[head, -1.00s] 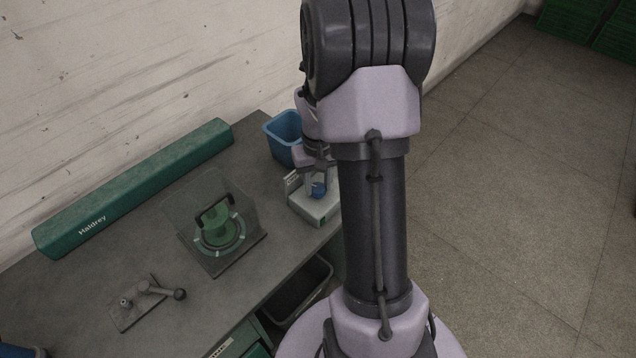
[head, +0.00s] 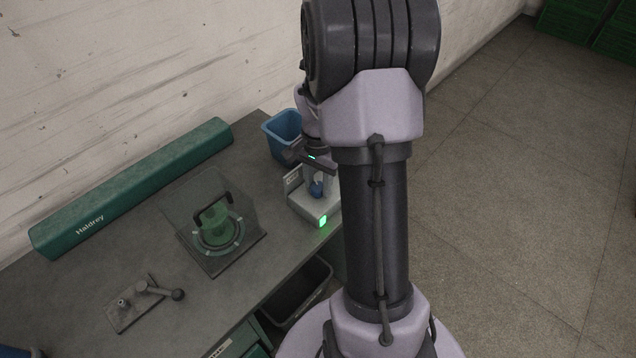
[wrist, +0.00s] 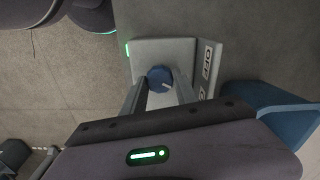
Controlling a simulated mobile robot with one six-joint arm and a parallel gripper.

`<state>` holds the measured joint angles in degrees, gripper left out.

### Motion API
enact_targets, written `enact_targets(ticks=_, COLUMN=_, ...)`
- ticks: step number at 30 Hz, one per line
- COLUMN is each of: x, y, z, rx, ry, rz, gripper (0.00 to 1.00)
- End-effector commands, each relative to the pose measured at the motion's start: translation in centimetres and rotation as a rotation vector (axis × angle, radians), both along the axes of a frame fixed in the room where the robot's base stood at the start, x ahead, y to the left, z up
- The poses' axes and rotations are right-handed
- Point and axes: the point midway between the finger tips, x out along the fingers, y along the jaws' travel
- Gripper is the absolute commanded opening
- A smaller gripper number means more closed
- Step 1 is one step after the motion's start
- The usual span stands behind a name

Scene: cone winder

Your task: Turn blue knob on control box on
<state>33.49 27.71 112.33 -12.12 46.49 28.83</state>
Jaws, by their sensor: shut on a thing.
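The control box (head: 304,207) is a pale grey box at the right end of the bench, with a lit green lamp (head: 323,221) on its front. The blue knob (head: 316,188) sits on its top. In the wrist view the blue knob (wrist: 160,78) shows a pale pointer line, and a label plate reading "OFF" (wrist: 207,63) stands beside it. A second label below that is partly hidden. My gripper (wrist: 160,84) is shut on the knob, one finger on each side. In the head view my gripper (head: 317,178) is partly hidden by my arm.
A blue bin (head: 283,137) stands behind the box. A clear-covered fixture with a green part (head: 215,228), a crank on a plate (head: 146,297) and a long green Haldrey housing (head: 130,190) are on the bench. A dark bin (head: 300,290) is below the bench edge.

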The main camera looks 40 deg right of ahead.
Motion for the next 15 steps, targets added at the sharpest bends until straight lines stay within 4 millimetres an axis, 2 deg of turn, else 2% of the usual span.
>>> enact_targets(ticks=15, x=0.05, y=-0.05, z=0.05, rx=-0.002, ry=-0.001, rz=-0.12, gripper=0.0)
